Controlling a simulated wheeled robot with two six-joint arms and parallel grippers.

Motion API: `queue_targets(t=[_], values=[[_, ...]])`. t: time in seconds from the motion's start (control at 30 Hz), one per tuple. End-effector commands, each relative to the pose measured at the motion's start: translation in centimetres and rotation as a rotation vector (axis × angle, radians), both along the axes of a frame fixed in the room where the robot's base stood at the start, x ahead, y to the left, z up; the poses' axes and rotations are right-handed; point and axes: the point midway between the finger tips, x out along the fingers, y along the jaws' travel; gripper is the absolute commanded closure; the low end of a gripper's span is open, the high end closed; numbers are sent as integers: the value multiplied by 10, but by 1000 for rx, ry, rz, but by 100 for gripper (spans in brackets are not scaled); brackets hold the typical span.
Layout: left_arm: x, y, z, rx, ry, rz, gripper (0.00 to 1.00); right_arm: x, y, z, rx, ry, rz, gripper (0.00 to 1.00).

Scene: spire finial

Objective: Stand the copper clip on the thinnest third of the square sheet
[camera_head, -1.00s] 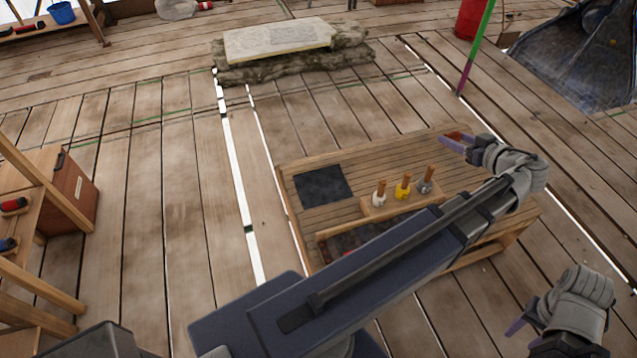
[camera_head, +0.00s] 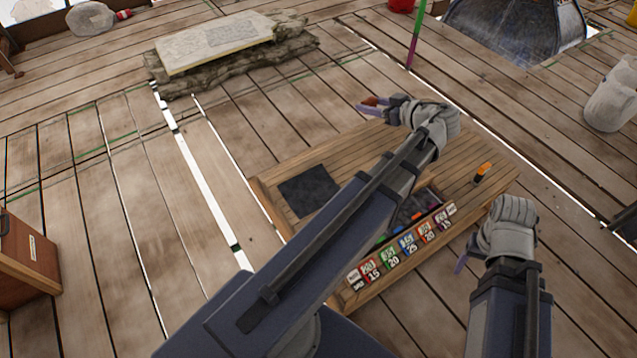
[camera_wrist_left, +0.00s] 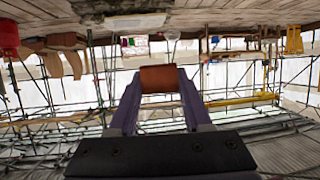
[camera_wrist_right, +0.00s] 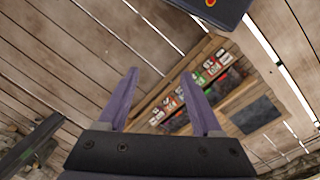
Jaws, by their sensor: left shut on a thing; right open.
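The copper clip (camera_wrist_left: 160,79) is a brown-copper piece held between the fingertips of my left gripper in the left wrist view. In the head view my left gripper (camera_head: 371,106) is shut on it, above the far edge of the low wooden bench (camera_head: 262,190). A dark square sheet (camera_head: 308,190) lies flat on the bench's left part; it also shows in the right wrist view (camera_wrist_right: 257,115). I cannot tell its thickness by thirds. My right gripper (camera_wrist_right: 160,78) is open and empty, off the bench's near right edge.
A tray with a row of coloured numbered cards (camera_head: 408,247) is at the bench's near side. An orange-topped piece (camera_head: 482,172) stands at its right. My left arm hides the middle. A stone slab (camera_head: 215,42) is at the back.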

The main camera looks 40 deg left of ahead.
Motion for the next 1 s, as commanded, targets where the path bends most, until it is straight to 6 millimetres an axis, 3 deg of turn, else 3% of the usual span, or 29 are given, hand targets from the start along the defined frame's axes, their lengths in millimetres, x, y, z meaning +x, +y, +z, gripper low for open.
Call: queue_targets(t=[0.03, 0.27, 1.0], values=[[2, 3, -16, -1, 1, -1, 100, 0, 0, -16, 0, 0, 0, 26], [16, 25, -87, -5, 3, -16, 100, 0, 0, -85, -1, -1, 0, 1], [55, 111, -309, -9, 4, -78, 100, 1, -1, -307, -2, -4, 0, 0]])
